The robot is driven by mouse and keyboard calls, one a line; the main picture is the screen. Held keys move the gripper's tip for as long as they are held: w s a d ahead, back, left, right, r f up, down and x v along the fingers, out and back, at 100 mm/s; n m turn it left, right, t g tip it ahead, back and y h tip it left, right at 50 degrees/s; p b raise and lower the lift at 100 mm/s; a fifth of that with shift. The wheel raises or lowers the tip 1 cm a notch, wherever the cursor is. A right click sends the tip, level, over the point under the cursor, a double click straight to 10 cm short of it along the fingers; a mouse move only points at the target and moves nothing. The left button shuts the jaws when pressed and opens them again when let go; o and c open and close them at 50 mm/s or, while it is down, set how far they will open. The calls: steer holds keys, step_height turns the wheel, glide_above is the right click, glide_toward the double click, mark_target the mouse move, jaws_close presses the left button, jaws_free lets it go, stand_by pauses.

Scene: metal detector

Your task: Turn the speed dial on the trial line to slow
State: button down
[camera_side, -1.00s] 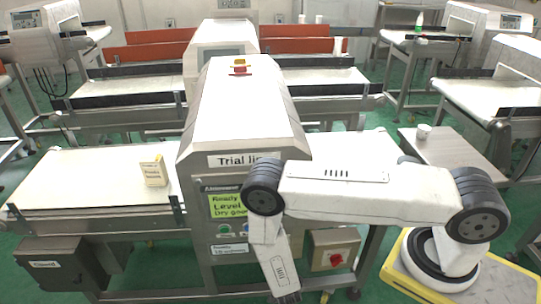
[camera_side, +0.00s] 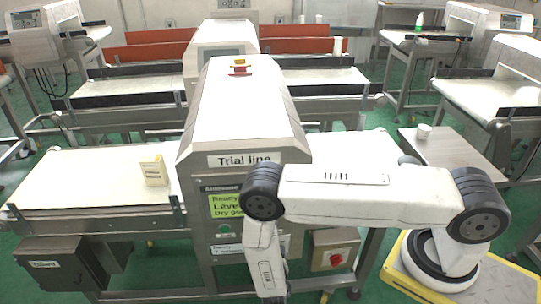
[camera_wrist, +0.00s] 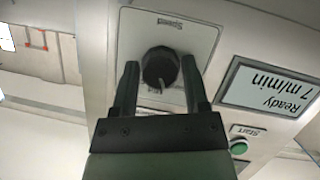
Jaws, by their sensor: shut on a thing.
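The speed dial (camera_wrist: 160,66) is a dark round knob on a pale plate marked "Speed", upside down in the wrist view. A light pointer line on it points toward the lower edge of that picture. My gripper (camera_wrist: 159,63) has one finger on each side of the dial and is shut on it. In the side view the trial line machine (camera_side: 243,110) stands in the middle with its name label, and my arm hides the dial and the fingers.
A display (camera_wrist: 268,88) beside the dial reads "Ready 7 m/min". A green start button (camera_wrist: 238,147) sits below it. In the side view, a red switch (camera_side: 336,260) is right of my forearm, and a small carton (camera_side: 154,172) stands on the belt (camera_side: 90,178).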

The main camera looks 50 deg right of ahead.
steer(key=shift+n+g+h, duration=0.4)
steer(key=shift+n+h, duration=0.3)
steer(key=shift+n, duration=0.5)
steer(key=shift+c, duration=0.4)
jaws_free()
steer(key=shift+a, duration=0.1)
steer(key=v, duration=0.7)
steer(key=shift+a, duration=0.35)
steer(key=shift+s, duration=0.1)
